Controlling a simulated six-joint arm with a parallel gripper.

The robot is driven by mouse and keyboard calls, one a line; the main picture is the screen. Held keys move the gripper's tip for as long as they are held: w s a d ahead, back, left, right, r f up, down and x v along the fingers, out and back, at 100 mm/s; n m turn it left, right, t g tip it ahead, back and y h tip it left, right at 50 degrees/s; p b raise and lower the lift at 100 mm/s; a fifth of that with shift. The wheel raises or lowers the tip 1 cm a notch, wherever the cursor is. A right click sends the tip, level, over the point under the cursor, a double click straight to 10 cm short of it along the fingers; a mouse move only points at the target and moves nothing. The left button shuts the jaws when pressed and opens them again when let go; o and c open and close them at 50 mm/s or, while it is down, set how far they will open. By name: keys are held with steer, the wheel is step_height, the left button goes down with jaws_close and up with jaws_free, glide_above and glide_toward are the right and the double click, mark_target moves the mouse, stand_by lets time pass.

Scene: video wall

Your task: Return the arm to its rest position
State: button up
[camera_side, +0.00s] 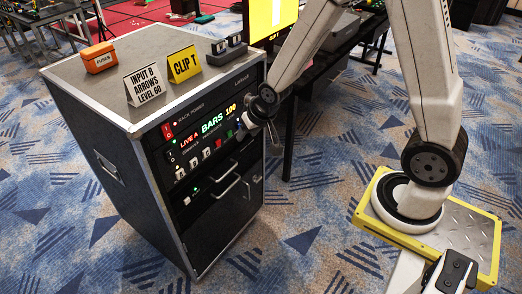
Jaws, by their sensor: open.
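My gripper (250,126) is at the front panel of the black rack case (170,222), near the right end of the row of controls. The jaws are open and look small and dark here; whether they touch the panel I cannot tell. My white arm reaches to it from the right, from a yellow-edged base plate. The panel display (208,125) reads "LIVE A BARS 100". A red rack power switch (167,131) is at the panel's upper left.
On the case top stand an orange fuses box (98,57), a white card (144,84), a yellow "CLIP T" card (184,64) and a dark twin-block item (227,48). A yellow screen (270,18) and dark table (318,68) are behind. Carpet (300,215) is clear in front.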

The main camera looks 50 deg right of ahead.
steer(key=s+a+r+n+g, duration=0.2)
steer(key=s+r+n, duration=0.1)
steer(key=s, duration=0.9)
steer(key=shift+r+n+g, duration=0.4)
steer(key=shift+r, duration=0.2)
